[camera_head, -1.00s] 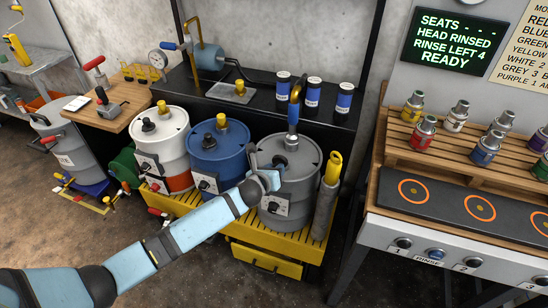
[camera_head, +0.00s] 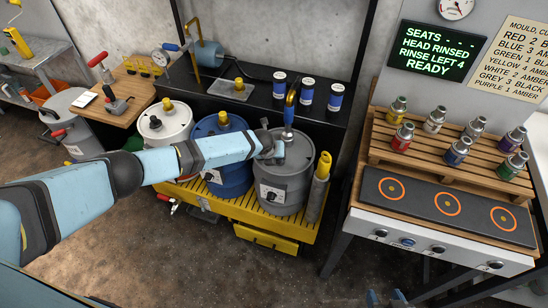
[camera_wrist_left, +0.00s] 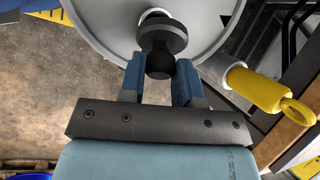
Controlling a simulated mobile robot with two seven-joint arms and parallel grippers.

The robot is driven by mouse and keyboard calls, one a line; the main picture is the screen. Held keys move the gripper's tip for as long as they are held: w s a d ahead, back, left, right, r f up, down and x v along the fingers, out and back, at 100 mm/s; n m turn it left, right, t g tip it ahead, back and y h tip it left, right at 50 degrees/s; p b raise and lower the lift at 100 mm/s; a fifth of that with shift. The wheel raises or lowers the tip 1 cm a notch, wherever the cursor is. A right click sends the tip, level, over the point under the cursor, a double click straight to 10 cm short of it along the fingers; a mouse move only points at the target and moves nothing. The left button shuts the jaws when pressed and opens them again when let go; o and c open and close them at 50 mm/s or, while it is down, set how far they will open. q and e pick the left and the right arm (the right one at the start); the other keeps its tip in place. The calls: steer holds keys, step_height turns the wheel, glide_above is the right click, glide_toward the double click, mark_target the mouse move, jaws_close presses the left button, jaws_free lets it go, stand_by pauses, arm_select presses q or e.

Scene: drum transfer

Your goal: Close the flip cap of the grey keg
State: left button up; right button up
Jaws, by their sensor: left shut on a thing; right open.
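The grey keg (camera_head: 285,180) stands on the yellow rack at the right end of the row of kegs. My left gripper (camera_head: 276,152) is at the front left of its top. In the left wrist view its blue fingers (camera_wrist_left: 159,82) are on both sides of a black round cap piece (camera_wrist_left: 163,37) and shut on it, over the keg's grey top (camera_wrist_left: 105,25). Whether the cap lies closed is hidden. A metal coupler (camera_head: 288,115) with a blue handle stands upright on the keg's top. My right gripper (camera_head: 386,298) shows only its blue fingertips, apart and empty, at the bottom edge.
A blue keg (camera_head: 228,170) and a white keg (camera_head: 165,132) stand left of the grey one. A yellow-topped grey cylinder (camera_head: 319,185) stands close on its right. The pallet bench (camera_head: 440,160) with several small bottles is further right. The floor in front is clear.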

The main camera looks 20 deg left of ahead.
arm_select(q)
steer(key=w+g+b, duration=0.1)
steer(key=g+b, duration=0.1)
steer(key=b, duration=0.2)
steer(key=w+g+b, duration=0.1)
steer(key=g+b, duration=0.1)
steer(key=b, duration=0.3)
steer(key=w+f+g+b, duration=0.1)
steer(key=g+b, duration=0.1)
steer(key=b, duration=0.2)
steer(key=shift+w+d+f+g+b, duration=0.1)
steer(key=shift+w+g+b, duration=0.1)
steer(key=shift+g+b, duration=0.1)
steer(key=shift+w+g+b, duration=0.1)
steer(key=shift+g+b, duration=0.2)
steer(key=shift+b, duration=0.35)
steer(key=shift+w+n+g+b, duration=0.25)
steer(key=shift+g+b, duration=0.35)
steer(key=shift+b, duration=0.6)
arm_select(e)
step_height(320, 180, down, 14)
steer(key=w+a, duration=0.1)
steer(key=shift+a, duration=0.1)
arm_select(q)
steer(key=shift+r, duration=0.2)
steer(key=o, duration=0.9)
steer(key=shift+r, duration=0.1)
